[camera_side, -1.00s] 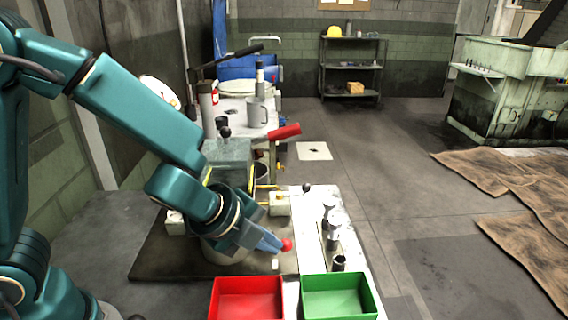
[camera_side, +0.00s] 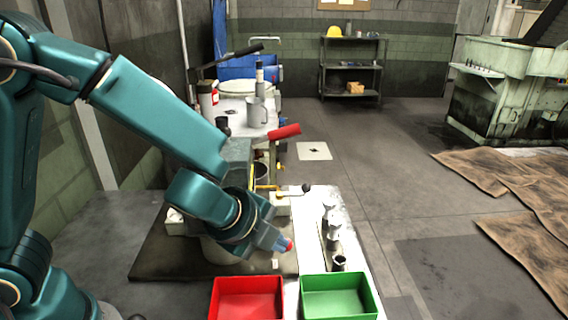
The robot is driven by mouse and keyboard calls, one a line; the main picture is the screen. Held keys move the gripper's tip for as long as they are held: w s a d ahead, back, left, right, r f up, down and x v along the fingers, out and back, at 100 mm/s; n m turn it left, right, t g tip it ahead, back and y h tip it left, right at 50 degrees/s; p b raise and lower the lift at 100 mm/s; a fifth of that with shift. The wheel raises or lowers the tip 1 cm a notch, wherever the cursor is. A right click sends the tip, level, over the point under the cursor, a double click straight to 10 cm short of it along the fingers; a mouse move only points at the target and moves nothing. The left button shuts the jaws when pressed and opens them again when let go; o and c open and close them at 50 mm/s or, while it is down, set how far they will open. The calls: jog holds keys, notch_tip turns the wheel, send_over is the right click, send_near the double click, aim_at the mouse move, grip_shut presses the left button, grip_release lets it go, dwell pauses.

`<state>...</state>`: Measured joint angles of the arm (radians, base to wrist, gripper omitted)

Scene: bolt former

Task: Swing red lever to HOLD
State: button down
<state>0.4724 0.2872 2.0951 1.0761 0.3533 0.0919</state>
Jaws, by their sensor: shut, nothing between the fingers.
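My gripper (camera_side: 281,244) points down and to the right over the front of the machine, its blue-grey fingers shut with nothing between them. A small red knob (camera_side: 289,245) shows right at the fingertips, partly covered by them. I cannot tell whether they touch it, and its stem is hidden by the gripper. A red-handled bar (camera_side: 285,131) sticks out farther back, well away from my gripper. I cannot tell from this view which of the two is the red lever. No HOLD mark can be read.
A red bin (camera_side: 247,281) and a green bin (camera_side: 338,279) stand in front of the gripper. Several metal parts (camera_side: 332,228) stand on the white bench to its right. A dark-knobbed lever (camera_side: 305,188) is behind. A grey mug (camera_side: 256,112) stands farther back.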

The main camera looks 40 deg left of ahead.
jog(key=shift+w+d, duration=0.1)
jog(key=w+n+y, duration=0.1)
jog(key=n, duration=0.1)
jog(key=w+d+n+y, duration=0.1)
jog(key=n, duration=0.1)
jog(key=shift+w+g+y, duration=0.3)
jog(key=shift+g, duration=0.1)
jog(key=w+n+y, duration=0.1)
jog(key=w+n+g, duration=0.1)
jog(key=n, duration=0.1)
jog(key=shift+w+d+f+n+y, duration=0.1)
jog(key=shift+w+n+y, duration=0.05)
jog(key=shift+n+y, duration=0.2)
jog(key=shift+w+a, duration=0.25)
jog(key=shift+w, duration=0.75)
